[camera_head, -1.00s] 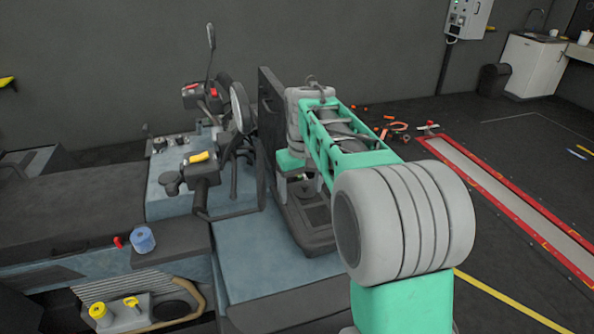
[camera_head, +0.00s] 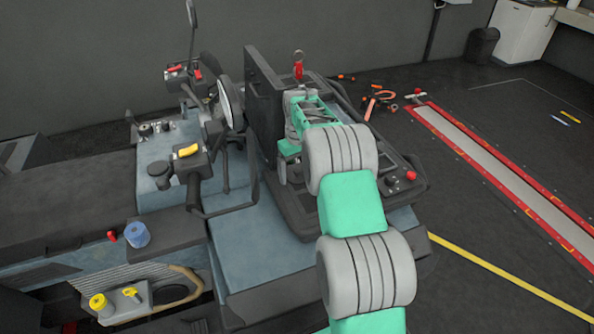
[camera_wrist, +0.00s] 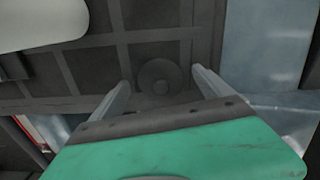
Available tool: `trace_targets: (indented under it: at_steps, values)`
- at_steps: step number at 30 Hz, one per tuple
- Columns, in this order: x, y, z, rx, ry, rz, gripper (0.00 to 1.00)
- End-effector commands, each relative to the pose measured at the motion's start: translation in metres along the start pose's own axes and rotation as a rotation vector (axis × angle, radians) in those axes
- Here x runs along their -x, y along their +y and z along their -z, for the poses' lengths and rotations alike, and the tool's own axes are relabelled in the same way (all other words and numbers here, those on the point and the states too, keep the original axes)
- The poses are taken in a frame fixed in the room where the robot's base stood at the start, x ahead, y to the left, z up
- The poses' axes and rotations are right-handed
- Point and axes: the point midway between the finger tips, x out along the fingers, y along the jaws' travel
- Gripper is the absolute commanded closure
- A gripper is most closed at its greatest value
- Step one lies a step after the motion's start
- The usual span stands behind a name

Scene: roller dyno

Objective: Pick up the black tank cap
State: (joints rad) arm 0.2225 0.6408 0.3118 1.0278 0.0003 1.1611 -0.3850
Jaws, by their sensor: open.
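The black tank cap (camera_wrist: 160,74) is most likely the round, dark disc with a raised centre in the wrist view. It lies on a dark, ribbed tray surface. My gripper (camera_wrist: 161,80) is open, with its two pale fingers on either side of the disc in that view. I cannot tell how far above the disc the fingertips are, and nothing is held between them. In the head view my arm covers the disc and most of the gripper.
The dark tray (camera_head: 408,166) carries a red knob (camera_head: 411,175) and stands beside an upright black panel (camera_head: 264,105). Handlebars and a round mirror (camera_head: 230,98) rise to the left. A blue roll (camera_head: 137,234) and yellow caps (camera_head: 98,302) sit lower left. Tools lie on the floor behind.

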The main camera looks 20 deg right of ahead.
Motion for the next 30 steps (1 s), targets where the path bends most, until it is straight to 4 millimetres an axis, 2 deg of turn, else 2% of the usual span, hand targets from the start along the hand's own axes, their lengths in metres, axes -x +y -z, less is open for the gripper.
trace_targets:
  at_steps: [2,4,26,30]
  values:
    - [-0.0002,-0.0002,0.0001,0.0,0.0,0.0,0.1]
    - [-0.0002,-0.0002,0.0,0.0,0.0,0.0,0.15]
    - [0.0004,-0.0002,0.0,0.0,0.0,0.0,0.75]
    - [0.0005,-0.0002,0.0001,0.0,0.0,0.0,0.75]
